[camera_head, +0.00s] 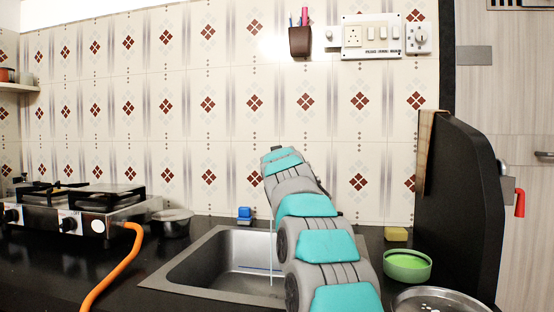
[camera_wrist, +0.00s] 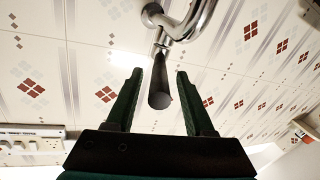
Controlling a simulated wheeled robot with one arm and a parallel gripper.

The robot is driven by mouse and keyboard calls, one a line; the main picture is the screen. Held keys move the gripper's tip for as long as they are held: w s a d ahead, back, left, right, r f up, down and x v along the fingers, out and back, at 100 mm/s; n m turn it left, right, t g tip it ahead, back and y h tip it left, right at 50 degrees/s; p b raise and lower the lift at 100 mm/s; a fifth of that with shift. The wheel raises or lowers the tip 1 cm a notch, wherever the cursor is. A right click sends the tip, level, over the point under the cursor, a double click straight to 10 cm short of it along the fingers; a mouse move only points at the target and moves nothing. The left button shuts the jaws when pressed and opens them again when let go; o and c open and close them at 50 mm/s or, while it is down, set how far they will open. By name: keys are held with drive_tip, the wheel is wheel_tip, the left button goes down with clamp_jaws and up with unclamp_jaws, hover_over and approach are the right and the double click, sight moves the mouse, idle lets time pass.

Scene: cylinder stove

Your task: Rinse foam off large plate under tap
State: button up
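The large plate (camera_head: 440,301) is metal and round and lies on the counter at the bottom right in the head view, cut off by the frame edge. Pale foam-like spots show on it. In the wrist view, my gripper (camera_wrist: 158,76) is open, its two dark green fingers apart. The chrome tap (camera_wrist: 190,24) is just ahead, and its dark cylindrical part (camera_wrist: 160,95) shows between the fingers with gaps on both sides. My arm hides the tap in the head view. A thin, pale vertical stream (camera_head: 271,255), apparently water, falls into the sink (camera_head: 190,262).
A green bowl (camera_head: 407,268) with green contents and a yellow sponge (camera_head: 396,234) are right of the sink. A stove (camera_head: 75,215) with an orange hose (camera_head: 118,268) and a small pot (camera_head: 172,222) are left. A blue object (camera_head: 244,214) sits behind the sink.

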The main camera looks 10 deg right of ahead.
drive_tip(key=shift+s, duration=0.1)
drive_tip(key=shift+s+a+f+b, duration=0.1)
drive_tip(key=shift+s+f+b, duration=0.05)
drive_tip(key=shift+s+b, duration=0.4)
drive_tip(key=s+a+b, duration=0.1)
drive_tip(key=s+b, duration=0.1)
drive_tip(key=s, duration=0.4)
drive_tip(key=shift+s+a, duration=0.15)
drive_tip(key=shift+s, duration=0.05)
idle(0.3)
